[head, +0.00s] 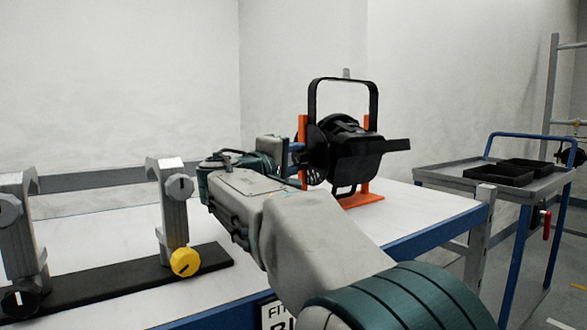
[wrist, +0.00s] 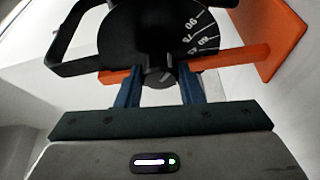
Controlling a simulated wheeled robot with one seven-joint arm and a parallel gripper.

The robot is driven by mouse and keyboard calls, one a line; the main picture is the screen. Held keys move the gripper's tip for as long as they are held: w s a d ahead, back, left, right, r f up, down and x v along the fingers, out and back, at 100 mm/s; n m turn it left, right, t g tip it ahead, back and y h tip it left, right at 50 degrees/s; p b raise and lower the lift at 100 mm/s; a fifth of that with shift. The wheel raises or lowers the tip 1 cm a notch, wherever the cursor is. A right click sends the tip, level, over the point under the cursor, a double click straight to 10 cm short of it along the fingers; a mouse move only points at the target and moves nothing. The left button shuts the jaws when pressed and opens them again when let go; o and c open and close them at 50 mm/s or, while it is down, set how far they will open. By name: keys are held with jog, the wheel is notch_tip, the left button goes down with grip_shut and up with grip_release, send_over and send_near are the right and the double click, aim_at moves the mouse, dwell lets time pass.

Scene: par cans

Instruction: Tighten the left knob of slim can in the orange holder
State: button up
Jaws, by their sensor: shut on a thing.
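The slim can (head: 350,150) is black, with a raised yoke, and sits in the orange holder (head: 362,199) on the table. In the wrist view, the can's black dial plate (wrist: 150,30) with white angle marks fills the top middle. My gripper (wrist: 160,92) is shut on this knob. In the head view, my gripper (head: 297,152) reaches the can's left side, and the knob is hidden there. The orange holder also shows in the wrist view (wrist: 275,40).
Grey clamps (head: 173,205) with a yellow knob (head: 185,262) stand on a black bar (head: 110,282) at the table's left. A cart (head: 440,176) with black trays (head: 498,175) stands at right. The white tabletop (head: 430,212) is clear right of the holder.

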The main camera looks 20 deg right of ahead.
dwell(0.4)
jog(key=o, duration=1)
jog(key=shift+r+p, duration=0.15)
jog(key=shift+p, duration=0.35)
